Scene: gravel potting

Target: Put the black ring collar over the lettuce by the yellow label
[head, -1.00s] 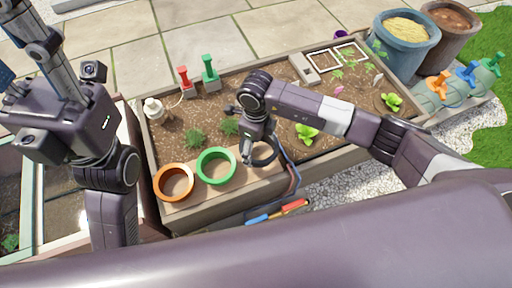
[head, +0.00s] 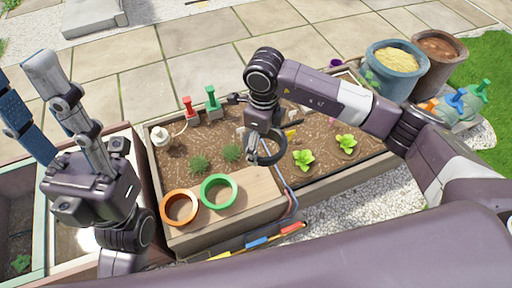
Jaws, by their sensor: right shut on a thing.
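My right gripper (head: 251,143) is shut on the black ring collar (head: 276,155). It holds the ring over the soil, left of the nearer lettuce (head: 303,160). A second lettuce (head: 346,144) stands farther right, below my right forearm. A small yellow label (head: 291,133) shows just right of my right wrist, behind the ring. Whether a plant stands right by the label is hidden by my wrist and the ring. My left gripper (head: 38,85) is at the left, away from the bed, with its fingers apart and nothing seen between them.
An orange ring (head: 180,221) and a green ring (head: 219,205) lie on the wooden board (head: 258,185) at the bed's front left. Dark green plants (head: 198,163), a white bottle (head: 161,138) and red-handled (head: 188,104) and green-handled (head: 212,96) tools are nearby. Tubs stand back right.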

